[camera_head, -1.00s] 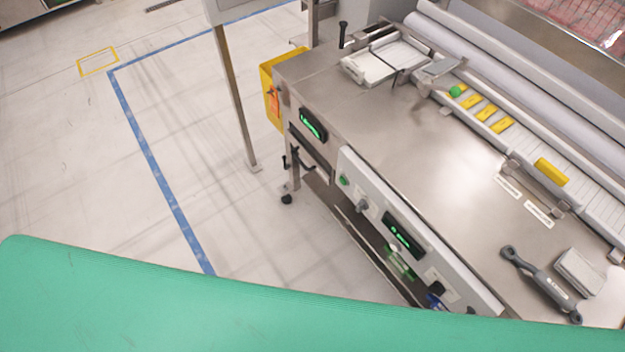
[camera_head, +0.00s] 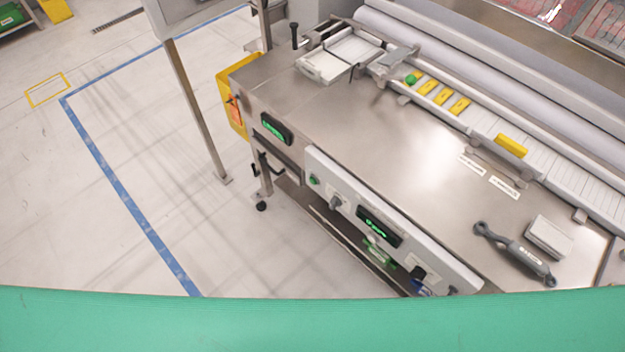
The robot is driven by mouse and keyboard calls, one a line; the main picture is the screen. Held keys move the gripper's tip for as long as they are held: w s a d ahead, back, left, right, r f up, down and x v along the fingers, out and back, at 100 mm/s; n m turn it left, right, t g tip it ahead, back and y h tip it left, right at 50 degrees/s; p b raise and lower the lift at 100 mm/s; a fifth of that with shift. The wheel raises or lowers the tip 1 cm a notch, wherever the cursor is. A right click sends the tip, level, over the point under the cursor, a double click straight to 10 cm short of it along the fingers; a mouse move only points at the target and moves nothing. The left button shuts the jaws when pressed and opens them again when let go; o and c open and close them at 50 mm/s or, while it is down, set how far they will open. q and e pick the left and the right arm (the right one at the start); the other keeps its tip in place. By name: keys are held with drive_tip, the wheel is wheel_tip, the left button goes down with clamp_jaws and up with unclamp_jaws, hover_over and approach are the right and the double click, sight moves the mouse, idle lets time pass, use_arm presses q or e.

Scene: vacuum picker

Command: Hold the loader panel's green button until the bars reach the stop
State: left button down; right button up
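The loader panel (camera_head: 400,235) is a pale strip along the front edge of a steel table. Its green button (camera_head: 314,181) is at the panel's left end, with a dark knob (camera_head: 336,203) and a lit green display (camera_head: 379,226) to its right. Several yellow bars (camera_head: 427,87) lie in a slatted channel at the back of the table. One yellow bar (camera_head: 511,145) sits apart, farther right. A green ball-like knob (camera_head: 410,79) is at the left end of the row. I cannot tell which part is the stop. Neither gripper is in view.
The steel table (camera_head: 350,120) has a mostly clear top. A grey-handled tool (camera_head: 515,254) and a grey block (camera_head: 549,237) lie at its right. A white tray (camera_head: 340,58) is at the back left. A green surface (camera_head: 300,325) fills the bottom. A post (camera_head: 198,110) stands left of the table.

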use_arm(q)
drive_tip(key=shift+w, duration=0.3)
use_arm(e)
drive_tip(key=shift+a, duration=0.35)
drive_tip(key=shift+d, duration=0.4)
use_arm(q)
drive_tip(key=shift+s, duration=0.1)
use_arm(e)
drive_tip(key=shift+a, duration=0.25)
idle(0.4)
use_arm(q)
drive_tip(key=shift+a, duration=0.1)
